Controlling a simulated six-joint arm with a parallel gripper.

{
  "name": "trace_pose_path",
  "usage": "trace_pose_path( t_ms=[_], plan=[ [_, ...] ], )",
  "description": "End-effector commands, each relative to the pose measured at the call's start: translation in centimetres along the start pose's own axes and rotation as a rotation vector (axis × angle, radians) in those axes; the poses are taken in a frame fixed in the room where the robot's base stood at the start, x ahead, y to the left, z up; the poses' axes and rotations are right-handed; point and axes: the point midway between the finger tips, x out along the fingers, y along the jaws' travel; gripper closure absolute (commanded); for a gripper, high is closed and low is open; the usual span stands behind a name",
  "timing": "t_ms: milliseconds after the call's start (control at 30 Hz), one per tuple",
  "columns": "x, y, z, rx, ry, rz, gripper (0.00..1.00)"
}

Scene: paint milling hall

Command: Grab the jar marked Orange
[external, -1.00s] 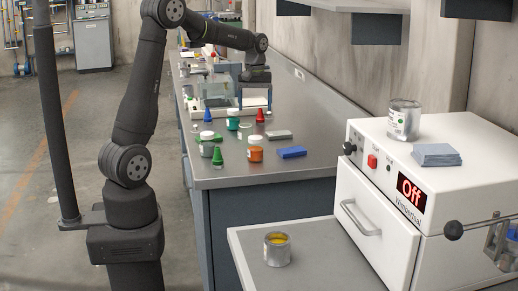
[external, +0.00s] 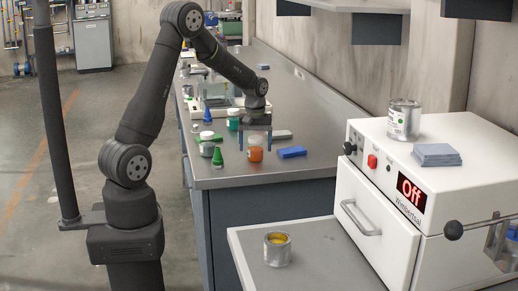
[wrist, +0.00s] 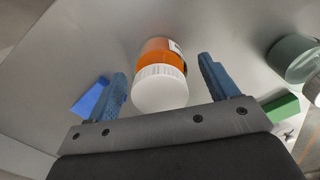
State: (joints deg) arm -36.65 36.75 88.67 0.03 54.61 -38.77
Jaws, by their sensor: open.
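An orange jar with a white ribbed lid (wrist: 160,88) stands upright on the grey bench. A pale label shows at its edge in the wrist view, but I cannot read it. In the external view the orange jar (external: 255,154) is near the bench's front end. My gripper (external: 258,140) is above the jar, pointing down. In the wrist view my open blue fingers (wrist: 163,80) lie to either side of the jar, with gaps on both sides. The fingers hold nothing.
An oven (external: 395,185) and a yellow paint tin (external: 277,249) are in front.

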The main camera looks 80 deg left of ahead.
Motion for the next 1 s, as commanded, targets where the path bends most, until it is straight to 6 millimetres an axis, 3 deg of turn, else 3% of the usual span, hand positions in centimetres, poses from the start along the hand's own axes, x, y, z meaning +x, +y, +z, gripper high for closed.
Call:
trace_pose_path(
  t_ms=[267, 533, 833, 1000],
  plan=[
    [0.5, 0.0, 0.0, 0.000, 0.001, 0.001, 0.21],
    [0.5, 0.0, 0.0, 0.000, 0.001, 0.000, 0.72],
    [0.2, 0.0, 0.0, 0.000, 0.002, 0.001, 0.73],
    [-1.0, 0.1, -0.1, 0.000, 0.003, 0.003, 0.73]
  ],
)
